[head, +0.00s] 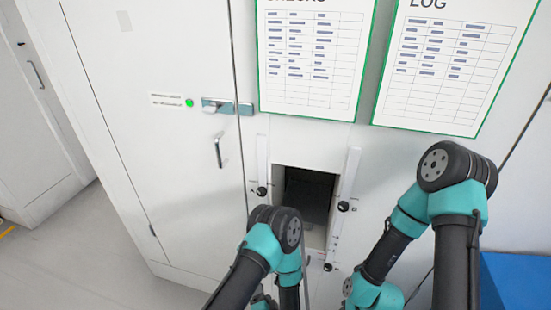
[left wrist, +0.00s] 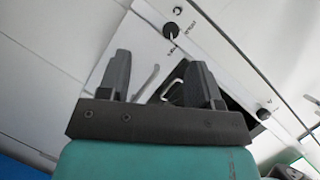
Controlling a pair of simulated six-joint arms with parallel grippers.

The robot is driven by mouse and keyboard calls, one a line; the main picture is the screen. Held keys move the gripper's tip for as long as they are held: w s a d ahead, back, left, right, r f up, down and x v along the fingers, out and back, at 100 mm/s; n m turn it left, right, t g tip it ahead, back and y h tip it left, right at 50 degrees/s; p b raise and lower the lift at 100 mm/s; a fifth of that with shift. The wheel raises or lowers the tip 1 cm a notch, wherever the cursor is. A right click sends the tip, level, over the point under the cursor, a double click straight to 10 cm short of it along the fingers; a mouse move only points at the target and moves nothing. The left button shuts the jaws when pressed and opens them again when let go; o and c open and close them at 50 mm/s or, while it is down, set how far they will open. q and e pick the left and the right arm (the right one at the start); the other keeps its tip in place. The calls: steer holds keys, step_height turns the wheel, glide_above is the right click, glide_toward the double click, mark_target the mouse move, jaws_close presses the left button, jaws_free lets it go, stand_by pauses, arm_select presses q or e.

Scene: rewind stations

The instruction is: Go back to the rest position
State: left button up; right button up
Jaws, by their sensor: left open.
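My left gripper (left wrist: 160,80) shows in the left wrist view with its two dark fingers apart and nothing held between them. It faces a white panel with a dark opening (left wrist: 237,100). A pale curved bar or handle shows behind the gap between the fingers, at a distance I cannot tell. In the head view my left arm bends in front of the lower cabinet, below the recess (head: 308,195), and its fingers are not clearly seen. My right arm comes in at the right of the head view and bends down and left; its gripper is out of sight.
Black knobs A (head: 262,191) and B (head: 344,206) flank the recess, with another knob (head: 328,267) below. A door handle (head: 221,151) and a latch (head: 218,106) are on the left. Two charts (head: 315,100) hang above. A blue box (head: 515,280) is at lower right. Floor is clear at left.

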arm_select(q)
steer(key=a+n+g+h, duration=0.3)
steer(key=a+n+g, duration=0.4)
steer(key=a+n, duration=0.15)
steer(key=s+a+r+n+g+h, duration=0.2)
steer(key=s+a+r+n+g, duration=0.3)
steer(key=s+a, duration=0.4)
steer(key=shift+s+g+h, duration=0.35)
steer(key=shift+g+h, duration=0.05)
steer(key=shift+g, duration=0.5)
